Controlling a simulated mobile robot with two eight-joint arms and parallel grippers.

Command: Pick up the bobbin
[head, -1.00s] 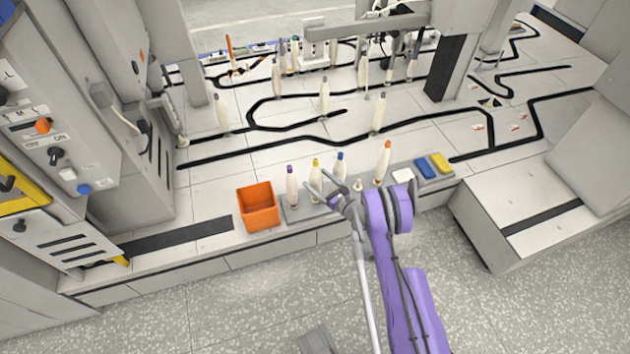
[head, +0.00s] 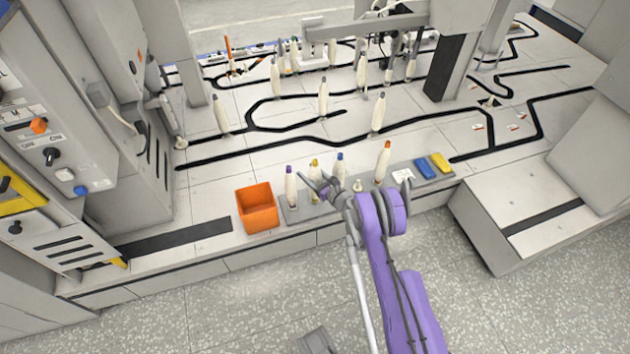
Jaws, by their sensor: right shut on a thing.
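Several white bobbins with coloured tips stand in a row on a grey tray (head: 292,214) at the front of the bench. From left, they are a purple-tipped bobbin (head: 291,187), a yellow-tipped bobbin (head: 315,166), a blue-tipped bobbin (head: 340,168) and an orange-tipped bobbin (head: 383,161). My right gripper (head: 314,181) is at the yellow-tipped bobbin and shut on it. The bobbin is upright, partly hidden by the fingers; I cannot tell whether its base touches the tray. My left gripper is not in view.
An orange box (head: 257,208) stands left of the tray. A blue block (head: 426,168) and a yellow block (head: 441,162) lie at its right end. More bobbins stand on the bench behind, among black track lines. A grey machine (head: 110,110) stands at left.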

